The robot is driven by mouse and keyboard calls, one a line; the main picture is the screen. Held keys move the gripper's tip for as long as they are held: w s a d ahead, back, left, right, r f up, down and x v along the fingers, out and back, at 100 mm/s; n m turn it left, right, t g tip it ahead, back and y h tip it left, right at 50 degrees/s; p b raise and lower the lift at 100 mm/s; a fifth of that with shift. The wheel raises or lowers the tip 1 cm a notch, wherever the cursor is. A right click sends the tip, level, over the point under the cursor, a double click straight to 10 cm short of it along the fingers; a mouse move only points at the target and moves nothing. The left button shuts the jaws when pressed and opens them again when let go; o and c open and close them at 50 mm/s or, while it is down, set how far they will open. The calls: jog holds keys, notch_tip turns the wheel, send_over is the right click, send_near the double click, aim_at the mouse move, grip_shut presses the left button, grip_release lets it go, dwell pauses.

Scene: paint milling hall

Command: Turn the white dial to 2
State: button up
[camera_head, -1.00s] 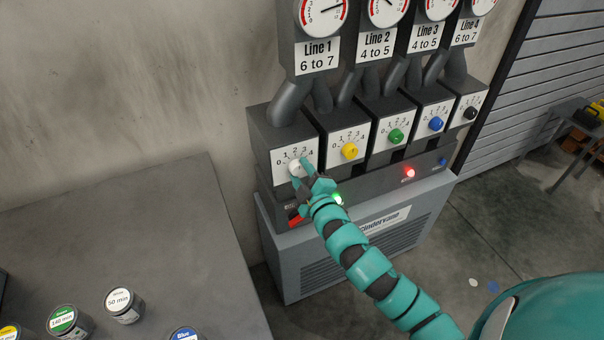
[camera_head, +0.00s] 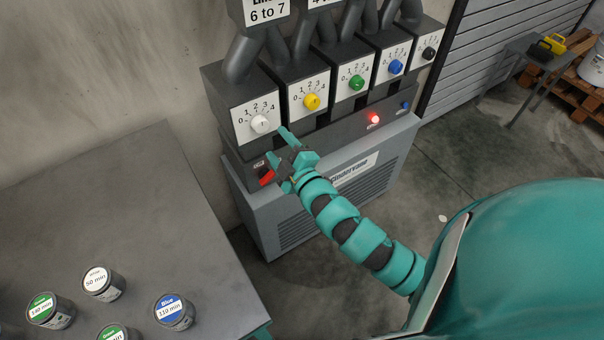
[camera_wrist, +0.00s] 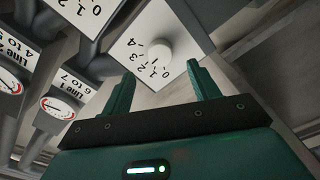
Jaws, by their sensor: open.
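The white dial (camera_head: 260,124) is on the leftmost panel, with a scale from 0 to 4 around it. It also shows in the wrist view (camera_wrist: 158,50), just beyond my fingertips. A small mark shows on its face, but I cannot tell surely which number it points to. My gripper (camera_head: 276,145) is open and empty, apart from the dial, below and to its right in the head view. In the wrist view its two fingers (camera_wrist: 161,70) stand apart, roughly either side of the dial's line.
Yellow (camera_head: 312,102), green (camera_head: 357,83), blue (camera_head: 396,67) and black (camera_head: 429,53) dials sit in a row to the right. A red switch (camera_head: 266,176) and red lamp (camera_head: 374,118) are below. A grey table (camera_head: 130,210) with labelled cans stands at left.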

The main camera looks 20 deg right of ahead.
jog(key=s+d+p, duration=0.2)
jog(key=s+p, duration=0.4)
jog(key=s, duration=0.4)
jog(key=shift+a+r, duration=0.1)
dwell(0.5)
